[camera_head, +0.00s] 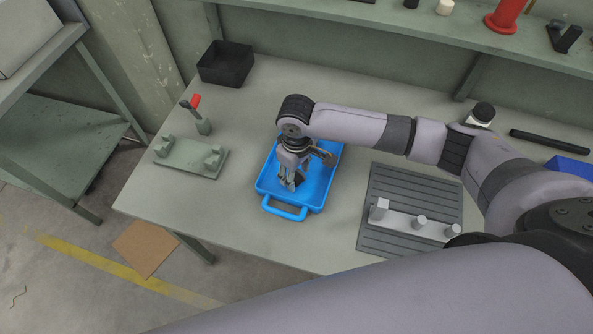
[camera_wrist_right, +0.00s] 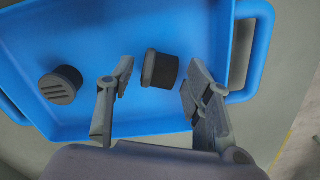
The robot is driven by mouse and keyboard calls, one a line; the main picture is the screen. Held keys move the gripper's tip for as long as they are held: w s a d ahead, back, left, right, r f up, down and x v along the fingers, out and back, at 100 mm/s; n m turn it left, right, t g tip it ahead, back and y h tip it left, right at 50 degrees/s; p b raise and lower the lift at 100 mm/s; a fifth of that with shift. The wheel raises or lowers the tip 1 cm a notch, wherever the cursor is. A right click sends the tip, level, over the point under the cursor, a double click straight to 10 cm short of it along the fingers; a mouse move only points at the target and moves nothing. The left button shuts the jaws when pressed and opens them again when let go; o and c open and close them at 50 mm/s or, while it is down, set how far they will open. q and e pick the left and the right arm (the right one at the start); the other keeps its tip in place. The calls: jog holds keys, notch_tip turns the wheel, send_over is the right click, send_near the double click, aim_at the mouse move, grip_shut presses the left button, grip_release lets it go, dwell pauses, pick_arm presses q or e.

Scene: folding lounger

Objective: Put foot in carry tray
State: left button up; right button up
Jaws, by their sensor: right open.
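The blue carry tray (camera_head: 316,196) lies on the workbench with its handle toward the near edge. My right gripper (camera_head: 292,184) points down over the tray. In the right wrist view the right gripper (camera_wrist_right: 155,90) is open, its fingers apart. A dark, round foot (camera_wrist_right: 160,70) sits in the tray between the fingertips, with a gap on each side. A second foot (camera_wrist_right: 62,84) with a grooved face lies in the tray (camera_wrist_right: 55,30) to the left, apart from the fingers. In the head view my gripper hides the feet. My left gripper is not in view.
A black bin (camera_head: 226,64) stands at the back left. A grey-green fixture (camera_head: 188,157) and a red-handled clamp (camera_head: 197,110) are left of the tray. A ribbed dark mat (camera_head: 385,238) with a grey bracket (camera_head: 415,223) lies to the right. A shelf (camera_head: 440,28) runs behind.

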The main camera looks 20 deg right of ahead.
aim_at(297, 175)
notch_tip(297, 175, up, 12)
jog(key=b, duration=0.1)
jog(key=shift+r, duration=0.15)
dwell(0.4)
dwell(0.5)
